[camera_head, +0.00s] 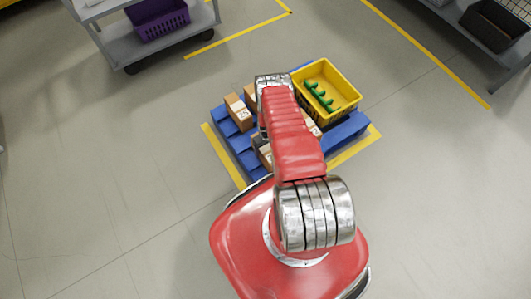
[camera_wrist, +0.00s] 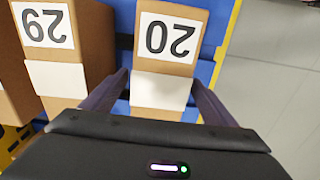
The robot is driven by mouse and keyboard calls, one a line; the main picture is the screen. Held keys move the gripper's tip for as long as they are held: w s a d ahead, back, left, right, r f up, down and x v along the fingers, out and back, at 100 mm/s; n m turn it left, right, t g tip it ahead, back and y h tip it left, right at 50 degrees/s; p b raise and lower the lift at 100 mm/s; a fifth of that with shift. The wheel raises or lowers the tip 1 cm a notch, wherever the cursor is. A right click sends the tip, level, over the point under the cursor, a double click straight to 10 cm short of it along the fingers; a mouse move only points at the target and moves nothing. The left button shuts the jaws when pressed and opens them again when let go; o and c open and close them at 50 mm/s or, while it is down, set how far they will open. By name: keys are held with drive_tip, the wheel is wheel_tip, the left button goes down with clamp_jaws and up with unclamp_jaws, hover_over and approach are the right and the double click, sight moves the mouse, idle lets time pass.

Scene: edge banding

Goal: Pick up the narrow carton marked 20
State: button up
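The narrow brown carton marked 20 (camera_wrist: 165,60) is in the middle of the wrist view, its number upside down, with a blank white label on its near part. My gripper (camera_wrist: 160,78) is open. Its two dark fingers lie on either side of the carton's near part, with a gap showing beside each. I cannot tell whether the fingertips are level with the carton or above it.
A carton marked 29 (camera_wrist: 45,28) stands left of the 20 carton. The cartons are on a blue pallet (camera_head: 349,127), which also bears a yellow crate (camera_head: 345,102) with green items. A grey cart (camera_head: 112,40) stands far left. Floor around the pallet is clear.

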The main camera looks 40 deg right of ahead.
drive_tip(key=c, duration=1.4)
drive_tip(key=shift+r, duration=0.1)
drive_tip(key=shift+r, duration=4.95)
